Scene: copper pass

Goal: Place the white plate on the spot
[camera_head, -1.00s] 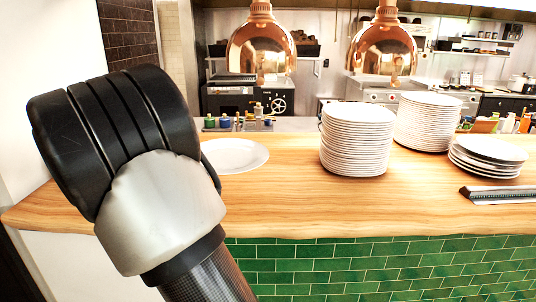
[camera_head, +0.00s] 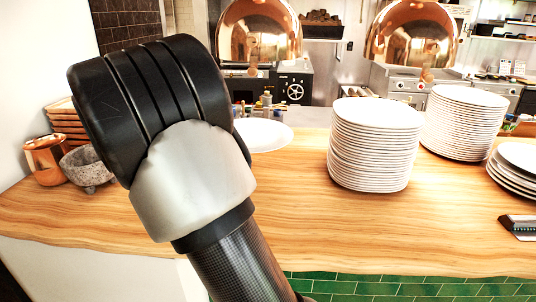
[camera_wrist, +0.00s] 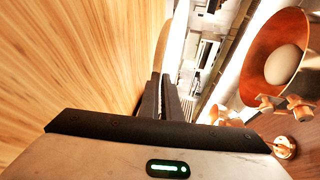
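The white plate (camera_head: 268,134) shows in the head view beside my arm, its left part hidden behind the arm. It looks level, near the counter's far edge; I cannot tell how high it is above the wood. In the wrist view the plate (camera_wrist: 180,32) shows nearly edge-on as a narrow white strip running from my fingertips. My gripper (camera_wrist: 168,82) has its two dark fingers close together on the plate's rim. In the head view my arm hides the gripper. I cannot make out a marked spot.
A tall plate stack (camera_head: 372,150) stands right of my arm on the wooden counter (camera_head: 300,225). Another stack (camera_head: 465,122) and a low pile (camera_head: 515,170) are farther right. A stone mortar (camera_head: 88,168) and copper mug (camera_head: 45,160) stand left. Copper lamps (camera_head: 258,32) hang above.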

